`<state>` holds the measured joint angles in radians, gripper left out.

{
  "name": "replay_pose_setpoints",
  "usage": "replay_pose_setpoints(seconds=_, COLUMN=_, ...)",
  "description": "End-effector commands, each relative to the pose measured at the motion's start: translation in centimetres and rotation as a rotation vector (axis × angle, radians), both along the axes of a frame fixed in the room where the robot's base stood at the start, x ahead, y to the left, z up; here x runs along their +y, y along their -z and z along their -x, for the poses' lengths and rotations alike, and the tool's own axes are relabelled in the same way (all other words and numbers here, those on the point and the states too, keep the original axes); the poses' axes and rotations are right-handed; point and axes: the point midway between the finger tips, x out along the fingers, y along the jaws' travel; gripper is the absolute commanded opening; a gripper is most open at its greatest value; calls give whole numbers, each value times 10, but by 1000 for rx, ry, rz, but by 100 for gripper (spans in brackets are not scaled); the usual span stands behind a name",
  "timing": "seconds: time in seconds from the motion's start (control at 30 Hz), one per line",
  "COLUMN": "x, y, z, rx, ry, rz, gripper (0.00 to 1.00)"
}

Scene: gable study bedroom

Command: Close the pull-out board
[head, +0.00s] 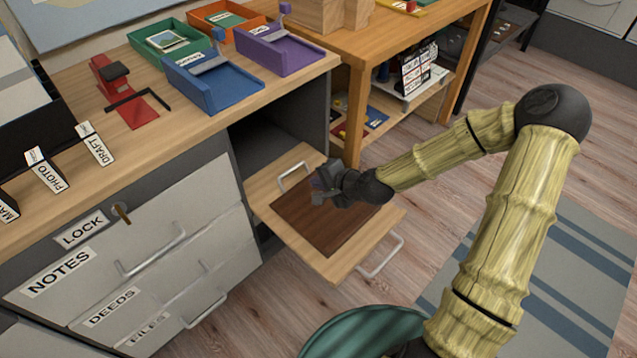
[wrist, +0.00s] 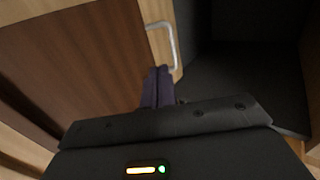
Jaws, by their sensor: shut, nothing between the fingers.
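The pull-out board (head: 387,236) is a light wood board with a dark brown inset panel. It sticks out of an open compartment in the grey desk cabinet. One metal handle (head: 381,257) is on its front edge and another metal handle (head: 293,177) stands on its top near the cabinet. My gripper (head: 316,196) is over the dark panel, near the inner handle; its fingers look shut and empty. In the wrist view the shut fingers (wrist: 157,88) point toward the board beside the inner handle (wrist: 163,42). I cannot tell whether they touch it.
Grey drawers (head: 140,255) labelled NOTES, DEEDS and FILES are left of the board. Blue (head: 212,84), purple (head: 280,50) and green (head: 165,42) trays stand on the desktop above. A wooden shelf unit (head: 352,118) stands behind. Wood floor lies right of the board.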

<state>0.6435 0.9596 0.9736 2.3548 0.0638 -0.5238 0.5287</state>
Motion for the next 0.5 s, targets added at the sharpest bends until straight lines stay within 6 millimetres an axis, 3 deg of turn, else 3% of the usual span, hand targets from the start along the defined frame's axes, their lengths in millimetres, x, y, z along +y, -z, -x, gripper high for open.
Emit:
replay_pose_setpoints(seconds=0.03, x=6, y=11, z=-5, rx=0, ry=-2, rz=0, gripper=0)
replay_pose_setpoints(seconds=0.4, x=43, y=51, z=-42, rx=1, ry=-2, rz=-1, gripper=0)
replay_pose_setpoints(seconds=0.5, x=54, y=51, z=-54, rx=-2, ry=-2, rz=1, gripper=0)
